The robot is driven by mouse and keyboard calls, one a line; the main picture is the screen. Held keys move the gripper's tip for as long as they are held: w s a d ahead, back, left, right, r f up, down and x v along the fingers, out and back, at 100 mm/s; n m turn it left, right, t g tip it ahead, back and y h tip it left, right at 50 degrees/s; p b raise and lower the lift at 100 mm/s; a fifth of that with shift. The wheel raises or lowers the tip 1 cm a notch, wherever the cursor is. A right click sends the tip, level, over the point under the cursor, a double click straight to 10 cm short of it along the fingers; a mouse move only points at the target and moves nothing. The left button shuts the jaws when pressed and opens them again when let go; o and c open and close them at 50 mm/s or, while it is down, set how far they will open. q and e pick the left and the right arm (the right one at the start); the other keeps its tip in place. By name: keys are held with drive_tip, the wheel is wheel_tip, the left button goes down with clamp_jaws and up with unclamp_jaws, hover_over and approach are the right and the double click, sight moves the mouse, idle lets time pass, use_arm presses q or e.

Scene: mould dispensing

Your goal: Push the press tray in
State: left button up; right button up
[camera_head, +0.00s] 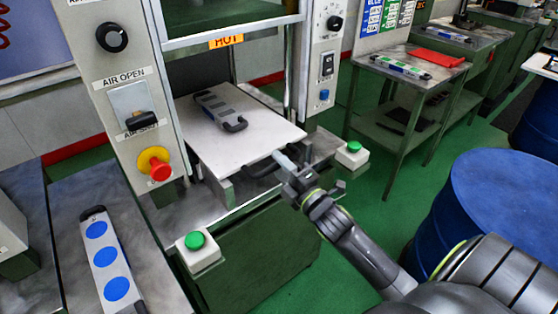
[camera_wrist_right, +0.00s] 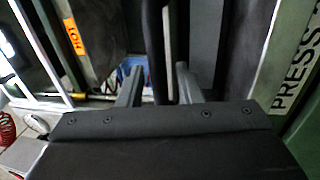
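The press tray (camera_head: 236,147) is a pale flat plate sticking out of the front of the press, with a grey mould (camera_head: 219,108) lying on it. A dark handle (camera_head: 262,167) is at the tray's front edge. My right gripper (camera_head: 286,163) is at this handle, at the tray's front right. In the right wrist view, the two fingers (camera_wrist_right: 158,80) are spread apart. A dark bar (camera_wrist_right: 154,45), seemingly the handle, shows between them; a gap shows beside the right finger, and contact is unclear. My left gripper is not in view.
Green buttons on white boxes flank the tray at left (camera_head: 195,240) and right (camera_head: 354,147). The left panel carries a red stop knob (camera_head: 159,171). A blue-dotted mould (camera_head: 108,258) lies on the left bench. A blue drum (camera_head: 510,205) stands at right.

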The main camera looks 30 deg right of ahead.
drive_tip(key=shift+w, duration=0.15)
clamp_jaws()
